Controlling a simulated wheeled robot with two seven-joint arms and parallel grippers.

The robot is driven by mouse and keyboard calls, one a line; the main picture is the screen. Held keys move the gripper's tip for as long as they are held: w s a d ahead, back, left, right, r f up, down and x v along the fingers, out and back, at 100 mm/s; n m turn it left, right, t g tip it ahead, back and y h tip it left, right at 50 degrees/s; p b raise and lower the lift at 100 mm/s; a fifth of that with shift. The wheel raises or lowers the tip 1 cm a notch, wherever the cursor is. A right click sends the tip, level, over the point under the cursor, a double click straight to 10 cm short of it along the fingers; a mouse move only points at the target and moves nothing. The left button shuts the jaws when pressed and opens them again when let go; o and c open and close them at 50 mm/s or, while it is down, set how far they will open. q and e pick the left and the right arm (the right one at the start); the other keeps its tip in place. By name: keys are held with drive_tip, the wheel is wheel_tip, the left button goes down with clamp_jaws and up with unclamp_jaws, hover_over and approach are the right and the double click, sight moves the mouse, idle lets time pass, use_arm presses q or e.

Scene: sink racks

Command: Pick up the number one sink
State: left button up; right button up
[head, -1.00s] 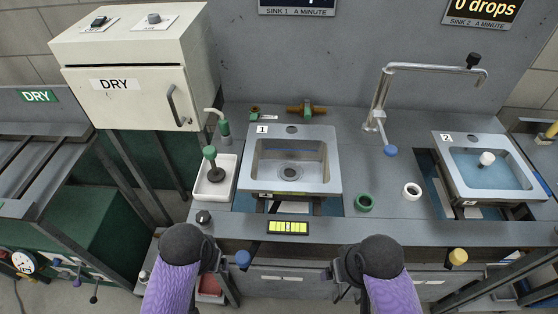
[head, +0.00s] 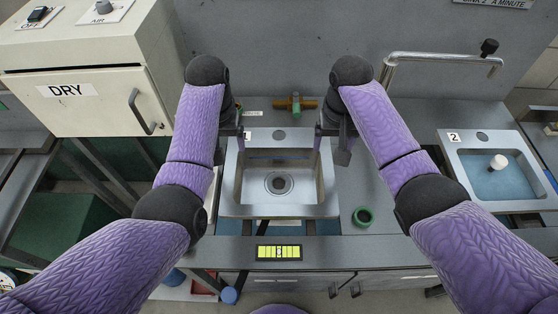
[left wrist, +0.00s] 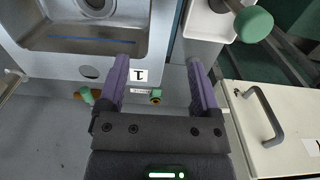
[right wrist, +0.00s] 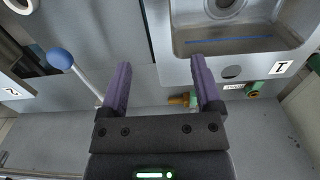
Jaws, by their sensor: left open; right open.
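The number one sink (head: 279,208) is a square steel basin with a drain, set in the counter in the middle of the head view. Its "1" label shows between the fingers in the left wrist view (left wrist: 139,75). My left gripper (head: 240,140) is at the sink's left rim near the back corner, and its fingers (left wrist: 160,72) are open and empty. My right gripper (head: 326,140) is at the right rim near the back corner, and its fingers (right wrist: 162,78) are open around or above that edge. Whether either touches the rim I cannot tell.
The number two sink (head: 490,172) with blue water sits at the right. The DRY cabinet (head: 90,100) is at the left. A tall faucet (head: 440,57) stands at the back.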

sight(230, 165)
use_arm(q)
drive_tip(key=shift+s+r, duration=0.15)
drive_tip(key=shift+s, duration=0.35)
use_arm(e)
drive_tip(key=shift+s+r, duration=0.15)
drive_tip(key=shift+s, duration=0.35)
use_arm(q)
drive_tip(key=shift+w+f, duration=0.15)
drive_tip(key=shift+f, duration=0.05)
use_arm(e)
drive_tip(key=shift+w+f, duration=0.15)
drive_tip(key=shift+f, duration=0.1)
use_arm(q)
drive_tip(key=f, duration=0.8)
drive_tip(key=shift+w+a+f, duration=0.1)
drive_tip(key=shift+w+f, duration=0.1)
drive_tip(key=shift+w, duration=0.15)
use_arm(e)
drive_tip(key=f, duration=0.8)
drive_tip(key=shift+w+f, duration=0.15)
drive_tip(key=shift+w, duration=0.2)
use_arm(q)
drive_tip(key=shift+s+f, duration=0.1)
drive_tip(key=shift+f, duration=0.65)
use_arm(e)
drive_tip(key=shift+s+f, duration=0.1)
drive_tip(key=shift+f, duration=0.65)
